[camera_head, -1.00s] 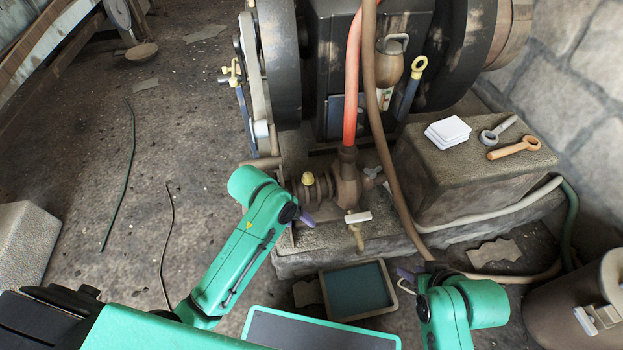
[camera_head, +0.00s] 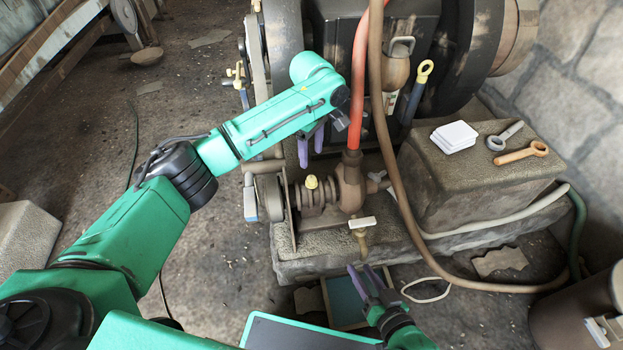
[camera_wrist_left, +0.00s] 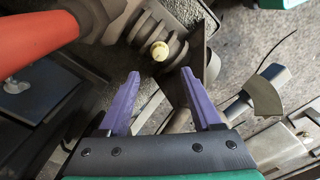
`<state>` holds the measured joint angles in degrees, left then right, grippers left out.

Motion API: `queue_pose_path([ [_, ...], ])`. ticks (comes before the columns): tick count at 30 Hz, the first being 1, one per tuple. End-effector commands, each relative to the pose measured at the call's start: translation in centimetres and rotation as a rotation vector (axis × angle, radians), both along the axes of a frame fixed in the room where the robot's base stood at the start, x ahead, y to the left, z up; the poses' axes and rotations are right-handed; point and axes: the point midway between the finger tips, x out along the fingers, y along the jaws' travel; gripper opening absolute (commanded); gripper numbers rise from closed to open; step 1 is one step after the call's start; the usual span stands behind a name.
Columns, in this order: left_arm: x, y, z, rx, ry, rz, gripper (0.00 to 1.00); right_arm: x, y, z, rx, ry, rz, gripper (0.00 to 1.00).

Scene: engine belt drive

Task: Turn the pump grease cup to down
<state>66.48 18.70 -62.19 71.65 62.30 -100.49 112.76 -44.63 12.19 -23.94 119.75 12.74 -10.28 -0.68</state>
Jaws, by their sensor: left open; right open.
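The pump grease cup (camera_head: 311,182) is a small yellow cap on top of the brown pump (camera_head: 349,187), left of the red hose. It also shows in the left wrist view (camera_wrist_left: 160,50), ahead of the fingers and between their lines. My left gripper (camera_head: 311,146) has purple fingers pointing down, apart and empty. It is above and behind the cup in the head view, not touching it. In the left wrist view my left gripper (camera_wrist_left: 164,98) is open. My right gripper (camera_head: 365,278) is open and empty, low in front of the pump plinth.
A red hose (camera_head: 359,85) and a brown hose (camera_head: 383,130) rise right of my left gripper. A white-handled tap (camera_head: 362,222) sticks out in front of the pump. A stone block (camera_head: 465,185) at right bears white pads (camera_head: 454,134) and two tools. A pulley (camera_head: 268,197) stands left of the cup.

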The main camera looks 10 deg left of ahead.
Motion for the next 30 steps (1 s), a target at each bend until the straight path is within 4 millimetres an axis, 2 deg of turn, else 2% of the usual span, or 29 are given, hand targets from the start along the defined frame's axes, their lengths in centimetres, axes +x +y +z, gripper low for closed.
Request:
queue_pose_path([
  [1, 0.0, 0.1, -2.2, 0.001, 0.002, 0.0, 0.66, 0.0, 0.0, -1.5, 0.006, -0.006, -0.005, 0.41],
  [3, 0.0, 0.1, -4.2, 0.002, 0.001, 0.0, 0.66, 0.0, 0.1, -2.5, 0.016, -0.016, -0.012, 0.41],
  [9, 0.0, 0.0, -8.7, 0.0, -0.001, -0.001, 0.66, 0.0, 0.1, -4.8, 0.037, -0.045, -0.033, 0.41],
  [13, 0.0, 0.0, -10.0, -0.001, -0.003, -0.002, 0.66, 0.0, 0.1, -5.4, 0.044, -0.055, -0.042, 0.41],
  [21, 0.0, 0.0, -10.1, -0.001, -0.003, -0.003, 0.66, 0.0, 0.1, -5.3, 0.046, -0.057, -0.043, 0.41],
  [22, 0.0, 0.0, -10.1, -0.001, -0.003, -0.003, 0.58, 0.0, 0.1, -5.3, 0.046, -0.057, -0.043, 0.41],
  [24, 0.0, 0.0, -10.1, -0.001, -0.003, -0.003, 0.31, 0.0, 0.1, -5.3, 0.046, -0.057, -0.043, 0.41],
  [26, 0.0, 0.0, -10.1, -0.001, -0.003, -0.003, 0.08, 0.0, 0.1, -5.3, 0.046, -0.057, -0.043, 0.41],
  [27, 0.0, 0.0, -10.1, -0.001, -0.003, -0.003, 0.0, 0.0, 0.1, -5.3, 0.046, -0.056, -0.043, 0.41],
  [30, 0.0, 0.0, -10.1, -0.001, -0.002, -0.003, 0.0, 0.0, 0.1, -5.3, 0.046, -0.055, -0.043, 0.41],
])
